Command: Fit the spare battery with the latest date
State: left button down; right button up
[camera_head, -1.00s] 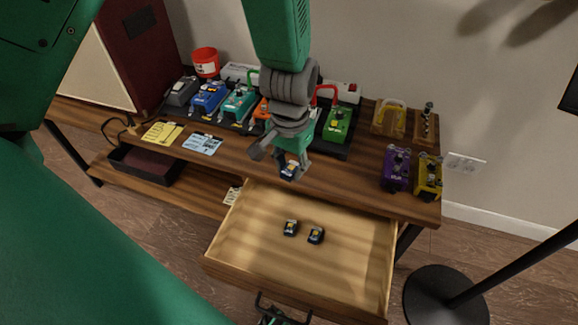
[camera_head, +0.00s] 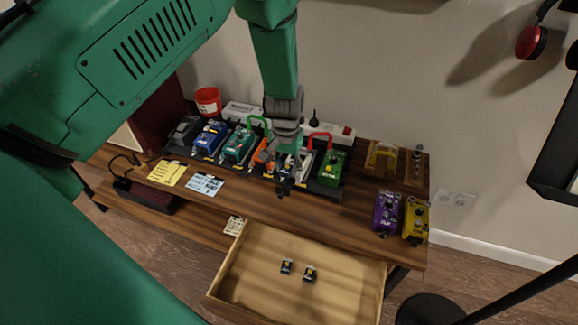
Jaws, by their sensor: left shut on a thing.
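My left gripper (camera_head: 284,178) hangs in front of the pedal row, above the front part of the bench top (camera_head: 330,215). It is shut on a small dark battery (camera_head: 284,189), whose label I cannot read. Two more dark batteries with yellow marks, a left one (camera_head: 286,266) and a right one (camera_head: 309,274), lie in the open drawer (camera_head: 345,290). Their dates are too small to read. The gripper partly hides a pale pedal (camera_head: 302,164) and the orange pedal (camera_head: 265,153). My right gripper is out of view.
Blue (camera_head: 210,138), teal (camera_head: 238,146) and green (camera_head: 331,168) pedals stand on the board. Purple (camera_head: 386,212) and yellow (camera_head: 416,221) pedals stand at right. A yellow note (camera_head: 167,173) and a pale blue card (camera_head: 206,184) lie at front left. A red cup (camera_head: 207,101) stands behind.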

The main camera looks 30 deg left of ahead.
aim_at(287, 186)
pick_arm(q)
notch_tip(287, 186, down, 3)
jog(key=shift+a+f+b, duration=0.1)
jog(key=shift+a+b, duration=0.05)
jog(key=shift+b, duration=1.05)
jog(key=shift+s+d+f+b, duration=0.1)
jog(key=shift+f+b, duration=0.15)
jog(key=shift+f, duration=0.25)
jog(key=shift+s+d+f+b, duration=0.1)
jog(key=shift+f+b, duration=0.15)
jog(key=shift+f, duration=0.35)
jog(key=shift+w, duration=0.2)
jog(key=shift+a, duration=0.1)
jog(key=shift+p, duration=0.45)
jog(key=shift+f+b, duration=0.5)
jog(key=shift+f, duration=0.25)
